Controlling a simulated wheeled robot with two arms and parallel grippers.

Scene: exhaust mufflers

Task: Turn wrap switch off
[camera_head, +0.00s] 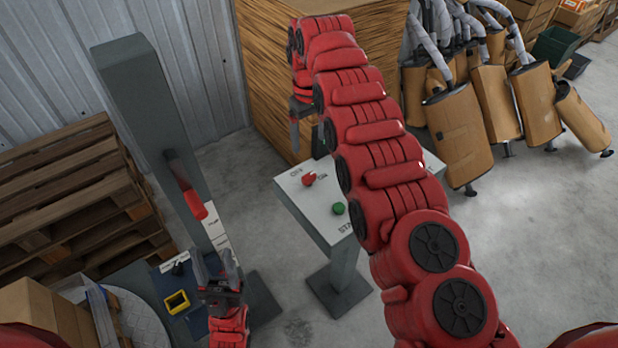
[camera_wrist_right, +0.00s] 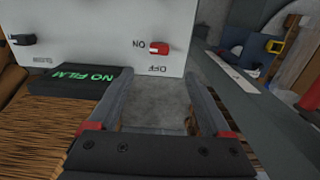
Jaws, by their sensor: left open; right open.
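The red wrap switch (camera_head: 309,179) is on the sloped light-grey top of a pedestal panel (camera_head: 318,218), by OFF and ON labels. In the right wrist view the red switch (camera_wrist_right: 159,48) appears upside down, with ON to its left and OFF below it. My right gripper (camera_head: 304,128) is above the panel's far edge; its fingers (camera_wrist_right: 160,85) are open and empty, apart from the switch. My left gripper (camera_head: 219,270) is open and empty at the lower left, away from the panel. I cannot tell the switch's exact setting.
A green button (camera_head: 338,208) sits near the red switch. A black display reading NO FILM (camera_wrist_right: 75,80) and a black knob (camera_wrist_right: 22,39) are on the panel. A grey column (camera_head: 150,110) stands left; wooden pallets (camera_head: 70,190) and mufflers (camera_head: 490,100) lie further out.

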